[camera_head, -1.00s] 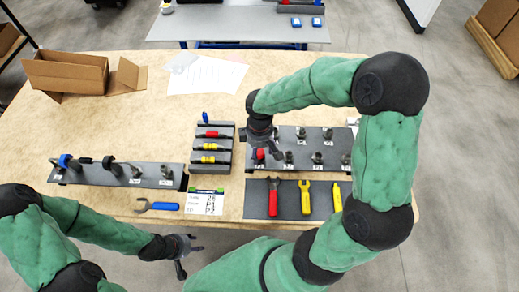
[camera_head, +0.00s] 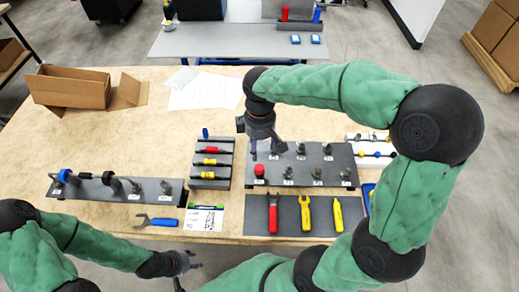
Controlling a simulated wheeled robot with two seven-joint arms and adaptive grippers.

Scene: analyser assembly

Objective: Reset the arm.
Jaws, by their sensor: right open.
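My right arm, in a green sleeve with black joints, arches in from the right. Its right gripper (camera_head: 267,151) is open and empty, above the back left part of the grey fitting board (camera_head: 325,158). A red-capped fitting (camera_head: 259,172) stands on the board just in front of it. My left gripper (camera_head: 188,274) is low at the front of the table, in front of the blue wrench. Its fingers look spread with nothing between them.
A dark rack (camera_head: 210,184) holds red and yellow tools. A grey mat (camera_head: 288,229) carries red and yellow tools. A blue wrench (camera_head: 160,222) lies beside a label card (camera_head: 205,218). A left rail (camera_head: 100,188) holds several fittings. An open cardboard box (camera_head: 68,87) stands at the back left.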

